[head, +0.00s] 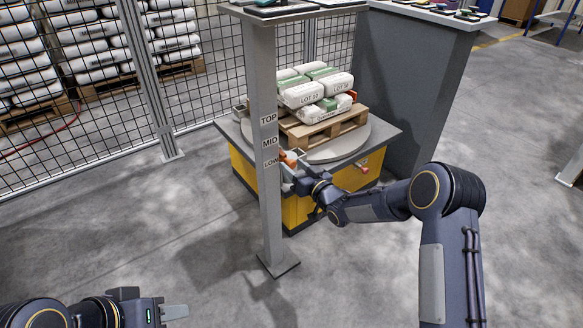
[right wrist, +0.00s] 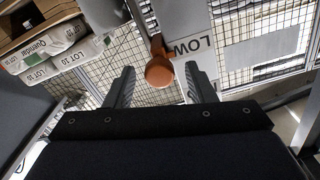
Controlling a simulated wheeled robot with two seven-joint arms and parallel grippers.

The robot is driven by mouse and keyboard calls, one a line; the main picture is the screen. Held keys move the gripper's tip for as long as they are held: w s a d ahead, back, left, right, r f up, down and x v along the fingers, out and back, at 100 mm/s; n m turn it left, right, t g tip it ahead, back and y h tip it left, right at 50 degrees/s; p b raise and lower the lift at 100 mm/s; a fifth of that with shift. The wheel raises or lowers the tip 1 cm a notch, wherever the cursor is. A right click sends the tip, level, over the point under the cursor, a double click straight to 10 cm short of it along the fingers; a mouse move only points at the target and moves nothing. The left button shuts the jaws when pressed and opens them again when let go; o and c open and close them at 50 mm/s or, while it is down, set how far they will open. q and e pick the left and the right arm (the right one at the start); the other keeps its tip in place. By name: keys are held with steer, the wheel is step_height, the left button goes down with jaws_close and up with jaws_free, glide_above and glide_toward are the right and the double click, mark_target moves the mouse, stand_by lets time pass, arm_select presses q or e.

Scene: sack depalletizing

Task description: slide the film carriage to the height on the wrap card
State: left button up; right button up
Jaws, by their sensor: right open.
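A grey post (head: 266,205) carries the labels TOP, MID and LOW from top to bottom. The film carriage's orange handle (head: 288,158) sticks out beside the post at about the LOW label (head: 271,162). In the right wrist view the orange knob (right wrist: 159,72) lies between the fingertips, next to the LOW label (right wrist: 188,46). My right gripper (head: 291,180) is open with its fingers (right wrist: 158,77) either side of the knob; I see no clear contact. My left gripper (head: 174,312) is at the lower left, far from the post; its finger gap is unclear. I cannot make out the wrap card.
Behind the post, sacks (head: 313,92) lie on a wooden pallet (head: 334,128) on a round turntable with a yellow base (head: 293,212). A mesh fence (head: 97,125) stands at left, a grey cabinet (head: 407,80) at right. The front floor is clear.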

steer(key=shift+x, duration=0.95)
jaws_close()
